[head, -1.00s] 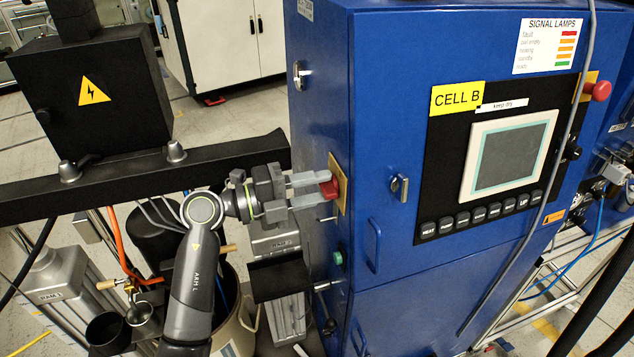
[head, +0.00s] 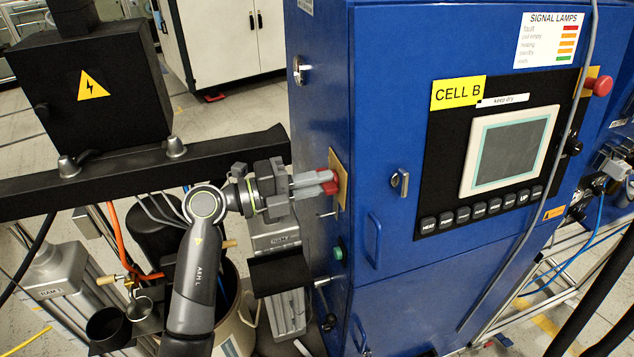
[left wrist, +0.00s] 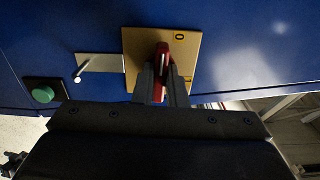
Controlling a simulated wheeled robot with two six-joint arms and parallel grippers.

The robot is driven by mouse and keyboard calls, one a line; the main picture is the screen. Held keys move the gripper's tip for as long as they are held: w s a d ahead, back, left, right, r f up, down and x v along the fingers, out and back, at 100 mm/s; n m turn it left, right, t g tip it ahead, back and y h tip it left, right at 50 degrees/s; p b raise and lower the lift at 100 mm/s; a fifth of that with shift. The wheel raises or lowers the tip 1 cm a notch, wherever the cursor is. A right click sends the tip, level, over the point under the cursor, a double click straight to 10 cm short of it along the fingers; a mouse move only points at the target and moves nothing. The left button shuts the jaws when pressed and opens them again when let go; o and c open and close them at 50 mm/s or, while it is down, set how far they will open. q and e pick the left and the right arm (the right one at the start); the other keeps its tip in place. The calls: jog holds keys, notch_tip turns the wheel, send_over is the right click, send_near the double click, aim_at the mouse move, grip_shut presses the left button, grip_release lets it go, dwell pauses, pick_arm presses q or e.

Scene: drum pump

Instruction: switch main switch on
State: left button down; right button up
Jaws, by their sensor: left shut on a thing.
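The main switch is a red handle (head: 331,178) on a yellow plate (head: 342,190) on the left side of the blue cabinet. My left gripper (head: 322,182) reaches it from the left, its fingers closed on the red handle. In the left wrist view the red handle (left wrist: 161,66) stands between the two grey fingertips (left wrist: 161,84), in front of the plate (left wrist: 188,50), which bears a small mark at its upper right. Part of the handle is hidden by the fingers. My right gripper is not in view.
The blue cabinet (head: 400,60) carries a screen panel (head: 508,150) and a red button (head: 598,86) at the right. A green button (head: 337,254) sits below the switch; it also shows in the left wrist view (left wrist: 43,94). A black beam (head: 130,170) runs behind my left arm.

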pick_arm(q)
jog(key=m+b, duration=0.2)
jog(key=shift+f+m, duration=0.25)
jog(key=shift+m, duration=0.05)
jog(key=m+b, duration=1.2)
jog(key=b, duration=0.4)
jog(key=shift+f, duration=0.1)
jog(key=m+b, duration=0.2)
jog(key=b, duration=0.1)
jog(key=shift+r, duration=0.2)
jog(key=shift+r+m+b, duration=0.1)
jog(key=shift+m+b, duration=0.4)
jog(key=shift+m, duration=0.1)
jog(key=c, duration=1.5)
grip_release()
jog(key=shift+o, duration=0.2)
